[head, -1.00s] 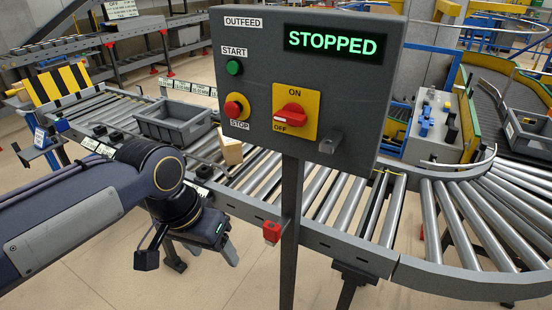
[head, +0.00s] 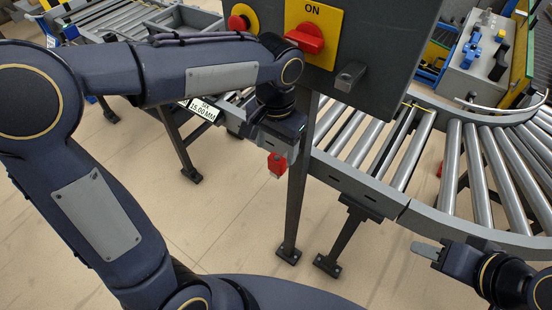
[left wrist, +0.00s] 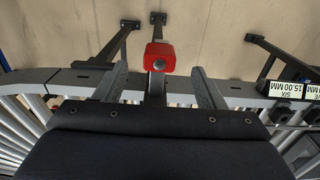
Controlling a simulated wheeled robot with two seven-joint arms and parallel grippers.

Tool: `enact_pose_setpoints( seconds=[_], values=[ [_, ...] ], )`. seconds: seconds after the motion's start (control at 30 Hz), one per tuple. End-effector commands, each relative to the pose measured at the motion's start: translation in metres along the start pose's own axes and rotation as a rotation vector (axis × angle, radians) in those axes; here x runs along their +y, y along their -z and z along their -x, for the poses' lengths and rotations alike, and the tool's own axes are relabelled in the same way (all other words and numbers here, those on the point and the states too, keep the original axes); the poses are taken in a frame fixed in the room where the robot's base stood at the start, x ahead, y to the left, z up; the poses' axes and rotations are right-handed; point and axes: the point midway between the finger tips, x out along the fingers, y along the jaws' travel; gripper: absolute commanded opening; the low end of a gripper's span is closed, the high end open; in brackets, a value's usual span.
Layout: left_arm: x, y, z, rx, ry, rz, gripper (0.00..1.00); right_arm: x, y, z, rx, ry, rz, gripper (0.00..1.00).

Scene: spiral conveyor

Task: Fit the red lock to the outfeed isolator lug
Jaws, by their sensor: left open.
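The red lock (head: 277,165) is a small red block beside the panel's dark post in the head view. It also shows in the left wrist view (left wrist: 160,56), centred between and slightly beyond my left fingertips. My left gripper (head: 284,148) is open just above the lock, its two fingers apart in the left wrist view (left wrist: 160,71); it does not hold the lock. The grey lug (head: 350,75) sticks out of the panel, below and right of the red isolator switch (head: 305,39). My right gripper (head: 426,250) is at the lower right; its finger gap is unclear.
The dark control panel (head: 385,60) stands on a post (head: 297,195) in front of the roller conveyor (head: 350,140). The conveyor curves away on the right. A size label (head: 207,108) is on the conveyor edge. The floor below is clear.

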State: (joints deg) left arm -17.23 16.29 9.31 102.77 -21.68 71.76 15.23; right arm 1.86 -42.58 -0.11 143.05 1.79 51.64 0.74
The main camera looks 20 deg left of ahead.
Motion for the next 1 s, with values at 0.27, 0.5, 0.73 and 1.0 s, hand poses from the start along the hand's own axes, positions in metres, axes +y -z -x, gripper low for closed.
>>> enact_pose_setpoints(
  seconds=[0.27,0.5,0.73,1.0],
  values=[
    [0.0,-0.001,-0.047,-0.004,-0.001,0.0,0.64,-0.001,0.001,0.003,0.0,0.0,0.0,0.37],
    [0.0,0.0,-0.062,-0.001,0.0,-0.001,0.64,-0.001,0.002,0.003,0.0,0.0,0.0,0.37],
    [0.0,0.0,-0.063,0.001,-0.001,0.0,0.64,-0.001,0.002,0.003,0.0,0.0,0.0,0.37],
    [0.0,0.0,-0.063,0.001,-0.001,0.0,0.34,-0.001,0.002,0.003,0.0,0.0,0.0,0.37]
  ],
)
